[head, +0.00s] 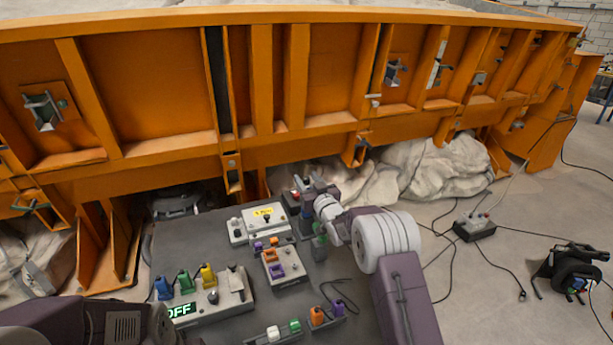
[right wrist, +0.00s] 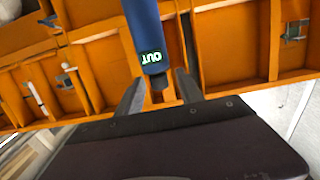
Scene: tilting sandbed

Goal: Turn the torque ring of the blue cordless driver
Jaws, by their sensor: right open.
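In the right wrist view a blue cylindrical body (right wrist: 143,22) comes down from the top edge. It has a small lit display reading OUT, upside down, and a dark narrower end; it looks like the blue cordless driver. My right gripper (right wrist: 160,82) is open, with one finger on each side of the dark end. I cannot tell whether the fingers touch it. I cannot make out the torque ring. In the head view my right gripper (head: 308,190) is beyond the table's far right part, and the driver cannot be made out there. My left gripper is out of view; only part of its arm shows at lower left.
The grey table (head: 190,240) holds a box with coloured plugs and an OFF display (head: 182,310), a yellow-labelled switch box (head: 262,212) and a block with orange and purple parts (head: 285,267). The orange sandbed frame (head: 150,90) stands behind. Cables lie on the floor at right.

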